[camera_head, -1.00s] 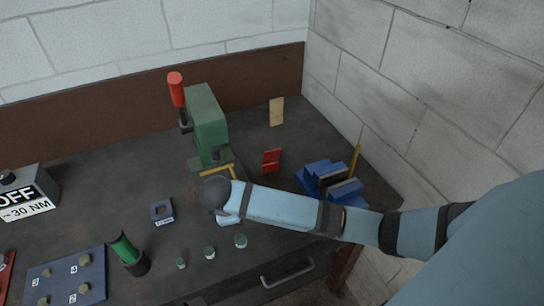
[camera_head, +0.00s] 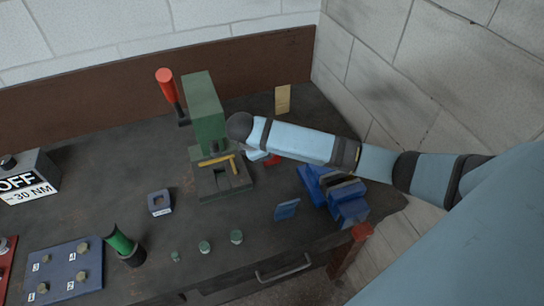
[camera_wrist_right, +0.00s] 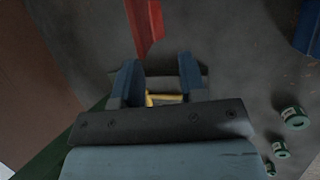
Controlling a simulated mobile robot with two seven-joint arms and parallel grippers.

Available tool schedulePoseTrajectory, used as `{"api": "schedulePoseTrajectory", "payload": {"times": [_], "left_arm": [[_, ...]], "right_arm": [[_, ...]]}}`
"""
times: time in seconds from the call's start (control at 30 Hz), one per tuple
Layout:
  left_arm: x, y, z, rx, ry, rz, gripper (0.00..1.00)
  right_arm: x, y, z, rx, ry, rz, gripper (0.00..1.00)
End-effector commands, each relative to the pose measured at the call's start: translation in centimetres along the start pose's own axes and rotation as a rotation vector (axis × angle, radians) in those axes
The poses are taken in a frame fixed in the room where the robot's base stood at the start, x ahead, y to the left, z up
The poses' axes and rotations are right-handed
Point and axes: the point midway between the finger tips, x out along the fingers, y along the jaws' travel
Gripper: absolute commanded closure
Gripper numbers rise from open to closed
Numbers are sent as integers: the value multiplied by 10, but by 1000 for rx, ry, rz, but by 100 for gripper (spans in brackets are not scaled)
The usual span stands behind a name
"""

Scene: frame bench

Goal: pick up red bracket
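The red bracket (camera_head: 273,161) is mostly hidden behind my right arm in the head view; only a small red patch shows below the arm. In the right wrist view the red bracket (camera_wrist_right: 147,22) stands out at the top centre, just beyond the fingers. My right gripper (camera_wrist_right: 158,68) is open, its two dark blue fingers apart with no bracket between them. My left gripper is in neither view.
A green press (camera_head: 206,112) with a red-handled lever (camera_head: 166,85) stands left of my right wrist. A blue holder (camera_head: 345,201) and a small blue plate (camera_head: 287,210) lie to the right. A tan block (camera_head: 283,98) stands behind. Small green-topped parts (camera_head: 204,247) line the front.

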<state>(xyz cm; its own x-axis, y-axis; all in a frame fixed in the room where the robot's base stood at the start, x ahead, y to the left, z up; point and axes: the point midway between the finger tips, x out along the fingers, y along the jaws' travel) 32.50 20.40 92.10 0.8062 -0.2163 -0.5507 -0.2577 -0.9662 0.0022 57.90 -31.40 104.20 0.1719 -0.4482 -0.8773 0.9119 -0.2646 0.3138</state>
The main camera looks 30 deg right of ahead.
Motion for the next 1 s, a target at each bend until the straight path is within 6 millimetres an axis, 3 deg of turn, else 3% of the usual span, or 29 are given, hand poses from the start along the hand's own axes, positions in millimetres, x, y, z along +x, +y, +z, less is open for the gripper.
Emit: {"api": "schedulePoseTrajectory", "payload": {"times": [0.23,0.37,0.7,0.93,1.0], "left_arm": [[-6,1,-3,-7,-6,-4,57],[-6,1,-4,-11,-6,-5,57],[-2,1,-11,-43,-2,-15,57],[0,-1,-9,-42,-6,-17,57],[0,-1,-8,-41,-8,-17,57]], "right_arm": [[14,18,20,0,-1,0,62],[22,19,22,0,-1,-1,62],[64,18,22,0,-1,-2,62],[66,18,21,0,0,0,62],[66,18,21,0,0,0,76]]}}
